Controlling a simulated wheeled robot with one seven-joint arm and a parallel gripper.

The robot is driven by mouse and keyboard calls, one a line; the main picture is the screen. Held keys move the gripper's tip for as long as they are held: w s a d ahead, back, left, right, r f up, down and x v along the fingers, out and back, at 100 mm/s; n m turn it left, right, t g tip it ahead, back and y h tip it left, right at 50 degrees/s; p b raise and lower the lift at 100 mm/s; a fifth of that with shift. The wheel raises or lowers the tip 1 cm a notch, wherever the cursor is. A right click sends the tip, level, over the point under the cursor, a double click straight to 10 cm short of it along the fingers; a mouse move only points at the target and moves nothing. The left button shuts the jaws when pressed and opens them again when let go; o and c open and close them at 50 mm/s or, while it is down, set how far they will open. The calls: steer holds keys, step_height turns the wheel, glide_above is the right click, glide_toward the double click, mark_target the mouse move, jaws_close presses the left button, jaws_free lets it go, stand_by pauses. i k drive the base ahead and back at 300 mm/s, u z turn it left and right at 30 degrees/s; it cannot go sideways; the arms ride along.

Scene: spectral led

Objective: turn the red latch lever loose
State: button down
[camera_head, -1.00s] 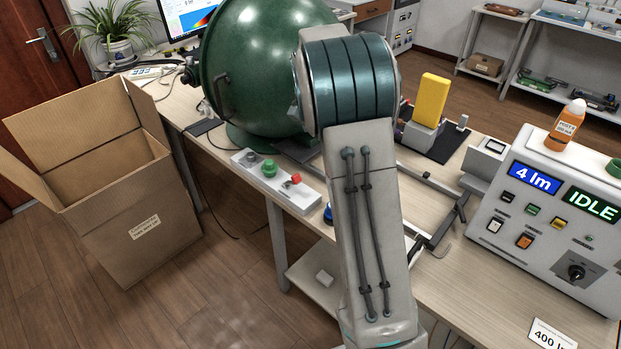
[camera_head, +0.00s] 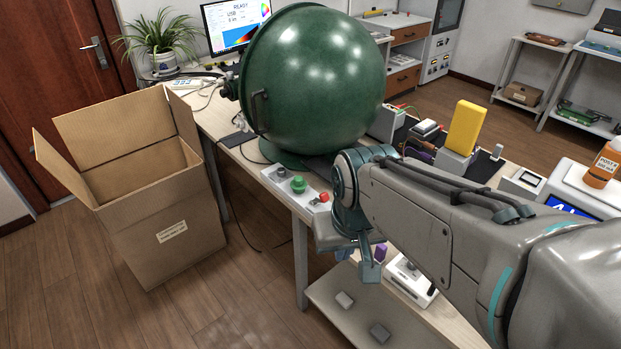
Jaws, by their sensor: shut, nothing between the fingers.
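A small red piece (camera_head: 323,197), which looks like the red latch lever, sits at the right end of a pale control strip (camera_head: 312,206) along the bench's front edge. Its exact shape and angle are too small to tell. A green knob (camera_head: 298,184) and a grey knob stand left of it on the strip. The green sphere (camera_head: 315,85) with a dark handle rises behind. My gripper (camera_head: 370,270) points down, shut and empty, in front of the bench edge, right of and lower in the picture than the red piece. My wrist hides the strip's right end.
An open cardboard box (camera_head: 165,215) stands on the floor at left. A yellow block (camera_head: 466,127) and small devices stand on the bench behind my arm. An orange bottle (camera_head: 604,163) is at right. A low shelf (camera_head: 350,305) lies under the bench.

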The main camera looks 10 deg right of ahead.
mark_target(324, 197)
steer(key=u, duration=1.65)
steer(key=i, duration=0.7)
steer(key=z, duration=3.1)
